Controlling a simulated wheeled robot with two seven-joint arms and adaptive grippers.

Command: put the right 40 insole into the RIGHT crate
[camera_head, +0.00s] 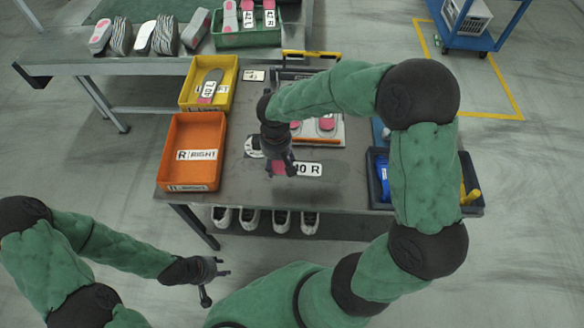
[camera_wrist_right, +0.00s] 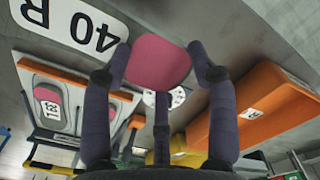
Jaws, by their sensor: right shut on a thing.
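The orange RIGHT crate (camera_head: 169,150) stands at the table's left front with a white "R RIGHT" label and looks empty. It also shows in the right wrist view (camera_wrist_right: 245,128). My right gripper (camera_head: 280,168) is right of the crate, over the table beside the "40 R" label (camera_head: 308,169). In the wrist view my right gripper (camera_wrist_right: 160,60) is shut on a pink insole (camera_wrist_right: 158,72). In the head view the gripper hides most of this insole. My left gripper (camera_head: 212,280) is open and empty, low in front of the table.
A yellow crate (camera_head: 232,84) holding an insole stands behind the orange one. A tray with pink insoles (camera_head: 327,124) lies behind my right gripper. A dark bin (camera_head: 378,192) with blue and yellow items stands at the table's right. Several shoes (camera_head: 281,221) sit on the shelf below.

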